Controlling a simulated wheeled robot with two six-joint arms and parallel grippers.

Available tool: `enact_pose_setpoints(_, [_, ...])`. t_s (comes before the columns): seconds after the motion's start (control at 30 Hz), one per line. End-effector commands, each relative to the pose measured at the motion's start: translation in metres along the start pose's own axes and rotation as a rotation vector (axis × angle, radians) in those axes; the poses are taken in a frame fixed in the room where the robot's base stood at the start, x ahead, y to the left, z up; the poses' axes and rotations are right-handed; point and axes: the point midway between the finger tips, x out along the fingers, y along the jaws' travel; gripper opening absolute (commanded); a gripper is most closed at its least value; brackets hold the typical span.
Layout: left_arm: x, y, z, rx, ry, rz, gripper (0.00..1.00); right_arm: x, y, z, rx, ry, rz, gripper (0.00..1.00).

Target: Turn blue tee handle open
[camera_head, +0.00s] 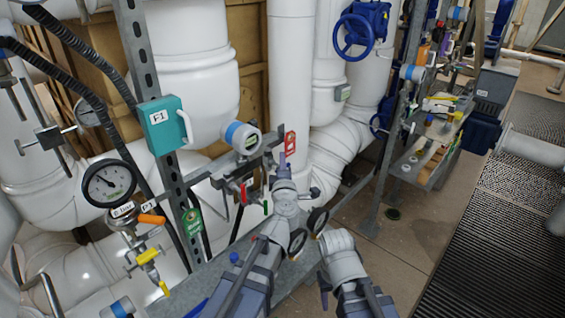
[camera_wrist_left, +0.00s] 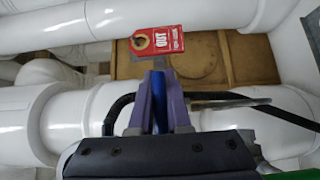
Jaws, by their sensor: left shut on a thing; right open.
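My left gripper (camera_head: 284,160) reaches up toward the pipe rack in the head view, with its purple fingers shut. In the left wrist view, the fingers of the left gripper (camera_wrist_left: 159,100) close on a narrow blue handle (camera_wrist_left: 159,115) between them.
A pressure gauge (camera_head: 109,183), a teal box (camera_head: 166,125) and a yellow-handled valve (camera_head: 148,256) are at the left. A red-handled valve (camera_head: 243,192) is left of my left gripper. A blue handwheel (camera_head: 354,36) is above. Open floor (camera_head: 425,225) lies right.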

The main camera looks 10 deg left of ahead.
Motion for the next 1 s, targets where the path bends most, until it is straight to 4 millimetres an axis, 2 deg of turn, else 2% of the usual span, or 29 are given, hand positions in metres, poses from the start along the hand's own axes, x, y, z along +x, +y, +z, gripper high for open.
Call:
enact_pose_setpoints(0.37, [0.0, -0.003, -0.001, -0.045, 0.004, 0.044, 0.0, 0.012, -0.001, -0.001, 0.0, 0.0, 0.0, 0.5])
enact_pose_setpoints(1.0, [-0.001, 0.005, -0.002, -0.413, 0.001, 0.416, 0.0, 0.081, -0.008, -0.005, -0.001, 0.0, 0.0, 0.5])
